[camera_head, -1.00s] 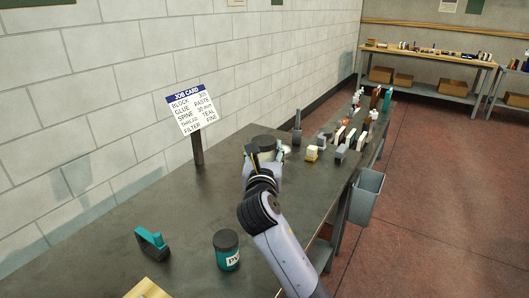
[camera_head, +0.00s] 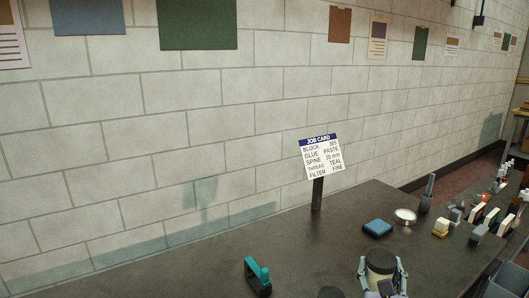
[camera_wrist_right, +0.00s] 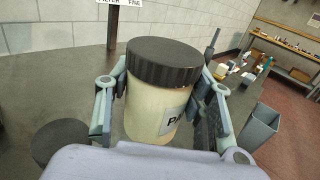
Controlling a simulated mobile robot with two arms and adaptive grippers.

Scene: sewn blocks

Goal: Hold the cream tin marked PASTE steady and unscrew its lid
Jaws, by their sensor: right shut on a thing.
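The cream tin (camera_wrist_right: 148,108), with a ribbed dark lid (camera_wrist_right: 163,60) on it, stands upright in the right wrist view. Its white label shows only the letters "PA". My right gripper (camera_wrist_right: 159,103) is shut on the tin's body, a finger on each side below the lid. In the head view the tin (camera_head: 381,266) and gripper are at the bottom edge, partly cut off. I cannot tell whether the tin's base touches the bench. My left gripper is not in view.
A dark-lidded jar (camera_head: 331,291) is left of the tin. Several small blocks (camera_head: 478,214) stand at right.

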